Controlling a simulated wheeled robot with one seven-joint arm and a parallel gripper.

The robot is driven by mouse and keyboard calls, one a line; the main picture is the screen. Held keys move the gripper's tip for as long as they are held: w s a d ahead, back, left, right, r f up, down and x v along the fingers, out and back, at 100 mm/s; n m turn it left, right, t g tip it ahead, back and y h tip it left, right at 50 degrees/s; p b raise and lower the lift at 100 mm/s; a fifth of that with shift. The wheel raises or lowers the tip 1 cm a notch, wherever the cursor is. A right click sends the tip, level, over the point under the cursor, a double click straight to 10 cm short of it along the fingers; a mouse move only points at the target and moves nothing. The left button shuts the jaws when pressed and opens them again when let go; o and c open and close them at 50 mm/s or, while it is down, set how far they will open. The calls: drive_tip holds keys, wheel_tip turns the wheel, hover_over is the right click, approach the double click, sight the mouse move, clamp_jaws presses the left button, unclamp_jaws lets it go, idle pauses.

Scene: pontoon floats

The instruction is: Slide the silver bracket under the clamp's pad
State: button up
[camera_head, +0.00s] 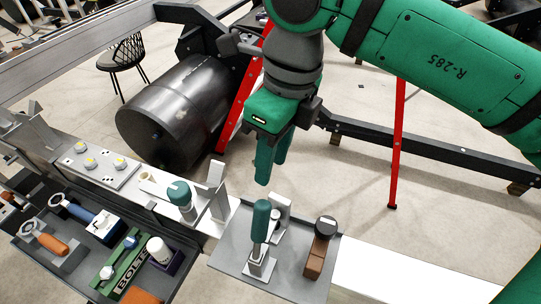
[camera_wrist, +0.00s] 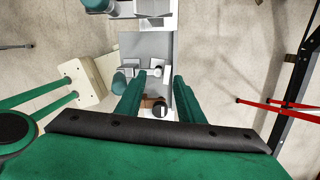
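My gripper (camera_head: 272,172) points down above the far side of a grey tray (camera_head: 229,253); its two teal fingers are apart with nothing between the tips. It also shows open in the wrist view (camera_wrist: 160,78). A clamp with an upright teal handle (camera_head: 261,221) stands on the tray, its metal base toward the front. A silver bracket (camera_head: 283,207) with an upright plate appears just behind and right of the handle, below my fingers and apart from them. The clamp's pad is too small to make out clearly, and the handle partly covers the bracket.
A brown block with a black knob (camera_head: 316,256) stands on the tray's right. Another teal-handled fixture (camera_head: 180,195) and an upright metal piece (camera_head: 217,188) stand left of it. A tool tray (camera_head: 75,270) lies front left. The white bench right of the tray (camera_head: 390,275) is clear.

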sight(279, 199)
drive_tip(key=shift+h, duration=0.8)
drive_tip(key=f, duration=0.3)
drive_tip(key=d+f, duration=0.1)
drive_tip(key=f, duration=0.7)
drive_tip(key=shift+w+d, duration=0.3)
drive_tip(key=shift+w+f, duration=0.1)
drive_tip(key=shift+f, duration=0.05)
drive_tip(key=shift+d, duration=0.15)
drive_tip(key=shift+c, duration=0.9)
drive_tip(key=shift+s+a, duration=0.25)
drive_tip(key=shift+a, duration=0.05)
clamp_jaws()
